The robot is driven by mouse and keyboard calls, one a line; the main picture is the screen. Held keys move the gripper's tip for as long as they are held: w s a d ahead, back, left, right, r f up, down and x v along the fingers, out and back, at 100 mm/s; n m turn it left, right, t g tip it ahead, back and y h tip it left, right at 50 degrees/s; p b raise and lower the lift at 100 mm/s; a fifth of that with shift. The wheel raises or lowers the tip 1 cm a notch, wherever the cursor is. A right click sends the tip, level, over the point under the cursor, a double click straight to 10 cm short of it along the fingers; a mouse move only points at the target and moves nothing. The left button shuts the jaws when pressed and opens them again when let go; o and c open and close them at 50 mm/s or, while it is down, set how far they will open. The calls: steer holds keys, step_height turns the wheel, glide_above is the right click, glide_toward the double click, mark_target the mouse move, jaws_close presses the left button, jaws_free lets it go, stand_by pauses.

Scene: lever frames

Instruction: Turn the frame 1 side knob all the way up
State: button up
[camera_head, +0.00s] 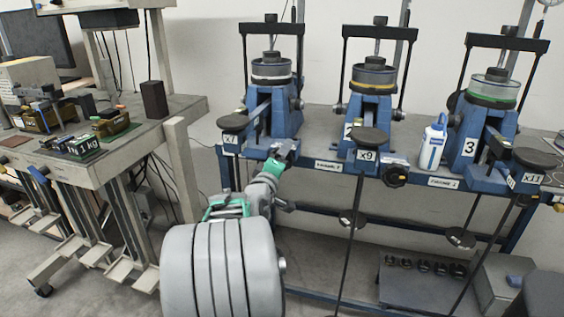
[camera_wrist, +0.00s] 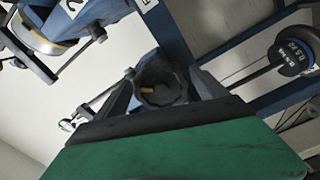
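Frame 1 (camera_head: 258,116) is the leftmost blue lever frame, with a silver and white cylinder on top and an x7 tag. My gripper (camera_head: 284,151) reaches up to its lower right side and hides its side knob in the head view. In the wrist view the dark, ridged side knob (camera_wrist: 160,85) with a small orange mark lies between the two dark fingers of my gripper (camera_wrist: 165,92). The fingers are close on both sides of it. I cannot tell whether they press on it.
Frame 2 (camera_head: 371,103) with a black side knob (camera_head: 395,175) stands to the right. Frame 3 (camera_head: 487,120) and a white-blue bottle (camera_head: 432,146) are farther right. A cluttered bench (camera_head: 150,132) stands left. A low grey stand (camera_head: 415,288) is on the floor.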

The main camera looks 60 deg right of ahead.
steer(key=shift+a, duration=0.25)
steer(key=shift+s+a+b, duration=0.25)
steer(key=shift+a+b, duration=0.05)
steer(key=shift+a, duration=1.1)
steer(key=shift+s+a+b, duration=0.2)
steer(key=shift+a+b, duration=0.05)
steer(key=shift+a, duration=1.1)
